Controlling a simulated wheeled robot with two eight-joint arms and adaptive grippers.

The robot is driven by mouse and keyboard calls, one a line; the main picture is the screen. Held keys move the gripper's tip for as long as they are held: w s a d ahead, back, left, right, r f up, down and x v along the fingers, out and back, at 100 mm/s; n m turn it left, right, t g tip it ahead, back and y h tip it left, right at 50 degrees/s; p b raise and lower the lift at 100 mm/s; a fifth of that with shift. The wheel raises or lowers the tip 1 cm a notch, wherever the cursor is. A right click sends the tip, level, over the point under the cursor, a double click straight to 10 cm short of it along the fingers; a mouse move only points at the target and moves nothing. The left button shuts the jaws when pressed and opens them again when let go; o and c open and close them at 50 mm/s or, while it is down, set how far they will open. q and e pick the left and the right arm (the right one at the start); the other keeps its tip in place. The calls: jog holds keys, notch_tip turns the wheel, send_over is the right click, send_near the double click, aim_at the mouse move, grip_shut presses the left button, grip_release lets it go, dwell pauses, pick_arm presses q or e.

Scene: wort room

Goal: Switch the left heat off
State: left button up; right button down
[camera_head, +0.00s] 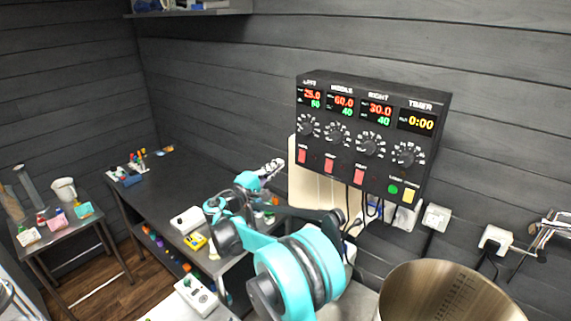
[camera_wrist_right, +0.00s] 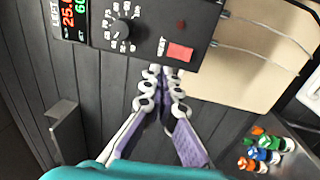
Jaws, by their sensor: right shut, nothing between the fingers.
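The black control box (camera_head: 372,92) hangs on the wall, with columns labelled left, middle, right and timer. The left heat switch (camera_head: 303,156) is a red rocker below the left knob. It also shows in the right wrist view (camera_wrist_right: 180,52), beside its label. The left display (camera_head: 311,98) reads about 25.0 in red with a green number below. My right gripper (camera_head: 272,167) is left of the box and slightly below the switch. In the wrist view its fingertips (camera_wrist_right: 162,78) are together and empty, close to the box edge by the switch; contact cannot be told. My left gripper is not visible.
Red middle (camera_head: 328,166) and right (camera_head: 359,176) switches sit beside the left one. Cables hang under the box in front of a beige board (camera_head: 311,185). A large metal pot (camera_head: 450,292) stands lower right. A dark bench (camera_head: 165,186) with small items is at left.

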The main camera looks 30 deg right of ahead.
jog(key=v, duration=0.3)
jog(key=shift+r, duration=0.35)
jog(key=shift+a, duration=0.1)
jog(key=s+a+f+m+y+b, duration=0.1)
jog(key=s+a+f+y+b, duration=0.1)
jog(key=s+f+y+b, duration=1.1)
jog(key=s+a+f+m+y+b, duration=0.1)
jog(key=s+a+f+y+b, duration=0.1)
jog(key=s+a+f, duration=0.5)
jog(key=s+a+f+m+y+b, duration=0.2)
jog(key=s+a+f+b, duration=0.3)
jog(key=s+f, duration=0.9)
jog(key=a+f, duration=0.3)
jog(key=shift+s+a+y, duration=0.15)
jog(key=shift+s+y, duration=0.1)
jog(key=shift+y, duration=0.15)
